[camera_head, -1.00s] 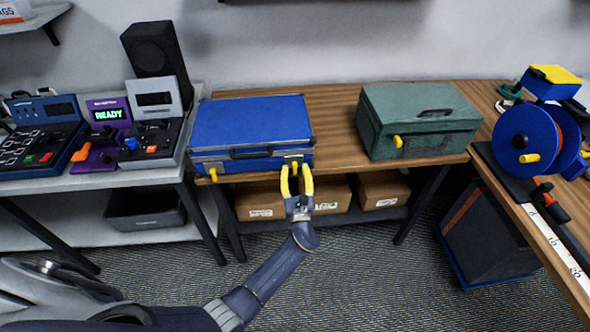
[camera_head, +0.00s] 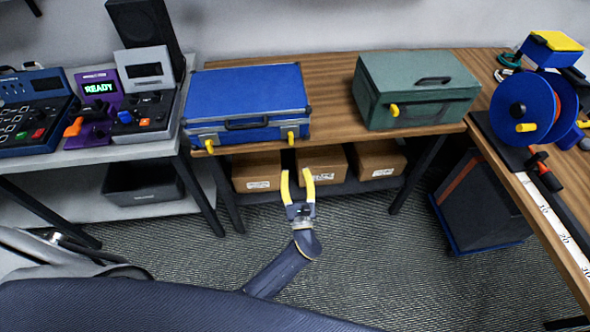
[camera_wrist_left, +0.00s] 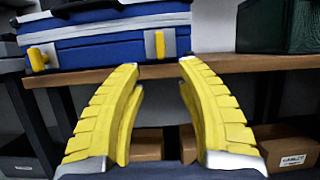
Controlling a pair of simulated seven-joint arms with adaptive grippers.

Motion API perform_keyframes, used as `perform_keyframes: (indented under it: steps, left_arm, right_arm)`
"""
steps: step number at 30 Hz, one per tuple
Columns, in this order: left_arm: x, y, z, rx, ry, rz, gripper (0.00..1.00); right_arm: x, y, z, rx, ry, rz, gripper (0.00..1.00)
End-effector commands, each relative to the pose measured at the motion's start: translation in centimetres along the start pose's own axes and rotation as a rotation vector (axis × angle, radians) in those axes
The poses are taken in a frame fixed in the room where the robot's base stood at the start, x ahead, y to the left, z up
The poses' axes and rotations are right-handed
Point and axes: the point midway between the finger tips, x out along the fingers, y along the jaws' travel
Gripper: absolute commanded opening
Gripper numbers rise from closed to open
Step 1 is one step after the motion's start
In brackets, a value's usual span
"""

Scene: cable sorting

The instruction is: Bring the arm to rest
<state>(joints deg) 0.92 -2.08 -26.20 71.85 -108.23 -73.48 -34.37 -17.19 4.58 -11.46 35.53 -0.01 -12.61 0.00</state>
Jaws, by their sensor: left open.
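My left gripper (camera_head: 298,186) is open and empty, with its two yellow fingers pointing up in the head view. It hangs in front of the wooden table, below the blue case and apart from it. In the left wrist view the spread fingers (camera_wrist_left: 160,85) frame the table edge, with nothing between them. The blue case (camera_head: 245,98) lies shut on the table, with two yellow latches on its front. It also shows in the left wrist view (camera_wrist_left: 110,45). My right gripper is not in view.
A green case (camera_head: 420,85) stands on the wooden table (camera_head: 330,100). Cardboard boxes (camera_head: 322,163) sit on the shelf below, behind my gripper. Devices stand on the left bench, including a purple one (camera_head: 95,110) reading READY. A blue cable reel (camera_head: 522,108) is at the right. Open floor lies in front.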

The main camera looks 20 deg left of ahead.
Motion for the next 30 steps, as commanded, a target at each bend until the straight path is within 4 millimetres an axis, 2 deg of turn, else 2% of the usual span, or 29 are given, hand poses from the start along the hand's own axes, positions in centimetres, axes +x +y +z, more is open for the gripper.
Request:
perform_keyframes:
  steps: [13,15,17,20,23,24,27,30]
  left_arm:
    - [0.0,0.0,-0.1,-0.017,0.003,-0.002,0.36]
    - [0.0,-0.2,-0.9,-0.074,0.039,-0.01,0.36]
    - [-0.3,-0.2,-2.8,-0.154,0.115,-0.004,0.36]
    - [-1.6,0.4,-7.6,-0.308,0.289,0.036,0.36]
    - [-4.1,1.5,-13.3,-0.48,0.487,0.117,0.36]
    - [-5.5,2.1,-15.4,-0.544,0.563,0.157,0.36]
    - [-9.6,3.6,-20.3,-0.698,0.735,0.274,0.36]
    - [-14.4,5.3,-24.4,-0.85,0.886,0.419,0.36]
  right_arm:
    - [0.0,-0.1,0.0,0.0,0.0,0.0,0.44]
    - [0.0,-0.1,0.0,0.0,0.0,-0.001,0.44]
    - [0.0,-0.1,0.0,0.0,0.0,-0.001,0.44]
    - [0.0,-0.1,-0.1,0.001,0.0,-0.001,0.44]
    - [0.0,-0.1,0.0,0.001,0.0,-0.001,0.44]
    - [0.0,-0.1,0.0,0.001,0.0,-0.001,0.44]
    - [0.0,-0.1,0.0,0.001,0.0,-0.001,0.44]
    - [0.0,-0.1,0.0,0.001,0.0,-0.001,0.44]
